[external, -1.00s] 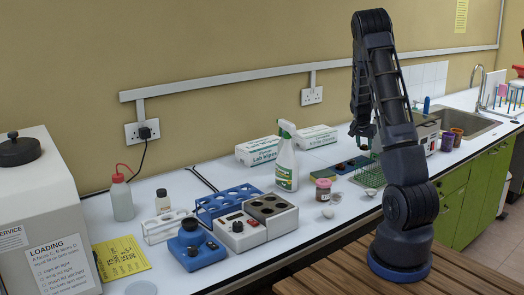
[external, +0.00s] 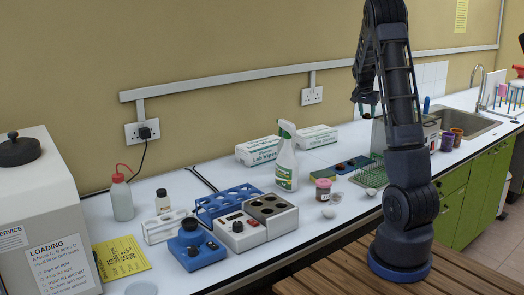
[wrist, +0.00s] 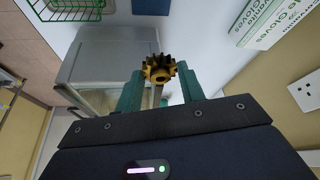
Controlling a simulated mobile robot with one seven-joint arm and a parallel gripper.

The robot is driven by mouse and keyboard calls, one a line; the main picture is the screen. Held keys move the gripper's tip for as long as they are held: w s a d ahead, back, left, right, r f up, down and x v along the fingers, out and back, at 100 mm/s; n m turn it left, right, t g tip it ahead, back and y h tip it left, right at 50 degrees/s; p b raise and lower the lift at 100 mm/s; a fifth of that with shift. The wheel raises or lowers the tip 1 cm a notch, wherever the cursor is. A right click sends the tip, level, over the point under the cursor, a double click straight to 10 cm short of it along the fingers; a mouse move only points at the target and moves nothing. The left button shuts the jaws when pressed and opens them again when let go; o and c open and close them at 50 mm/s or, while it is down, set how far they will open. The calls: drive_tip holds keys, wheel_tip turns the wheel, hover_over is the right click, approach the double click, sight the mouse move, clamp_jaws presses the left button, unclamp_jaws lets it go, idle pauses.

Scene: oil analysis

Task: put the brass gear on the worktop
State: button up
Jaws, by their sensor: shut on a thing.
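The brass gear (wrist: 158,70) is a small toothed wheel with a dark centre hole. In the wrist view it sits between the tips of my gripper's teal fingers (wrist: 158,88), which are shut on it. In the external view my gripper (external: 367,108) is raised above the back part of the white worktop (external: 350,207), left of the sink. The gear cannot be made out clearly there. The worktop also shows below the gear in the wrist view (wrist: 205,25).
A grey box-like device (wrist: 108,55) lies below the gripper in the wrist view. Some front worktop is clear.

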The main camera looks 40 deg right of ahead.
drive_tip(key=w+a+n+t, duration=0.1)
drive_tip(key=w+a+n, duration=0.1)
drive_tip(key=w+a, duration=0.85)
drive_tip(key=w+a+n+y, duration=0.1)
drive_tip(key=w+a+n, duration=0.35)
drive_tip(key=a, duration=1.05)
drive_tip(key=w+a+n+t, duration=0.1)
drive_tip(key=w+a, duration=0.8)
drive_tip(key=a, duration=0.3)
drive_tip(key=n+t+y, duration=0.1)
drive_tip(key=n+y, duration=0.2)
drive_tip(key=n, duration=0.3)
hover_over(172, 193)
drive_tip(key=s, duration=0.1)
drive_tip(key=f, duration=2)
drive_tip(key=shift+s+f, duration=0.1)
drive_tip(key=shift+s, duration=0.1)
drive_tip(key=shift+f, duration=0.1)
drive_tip(key=o, duration=0.6)
drive_tip(key=shift+f, duration=0.1)
drive_tip(key=o, duration=0.5)
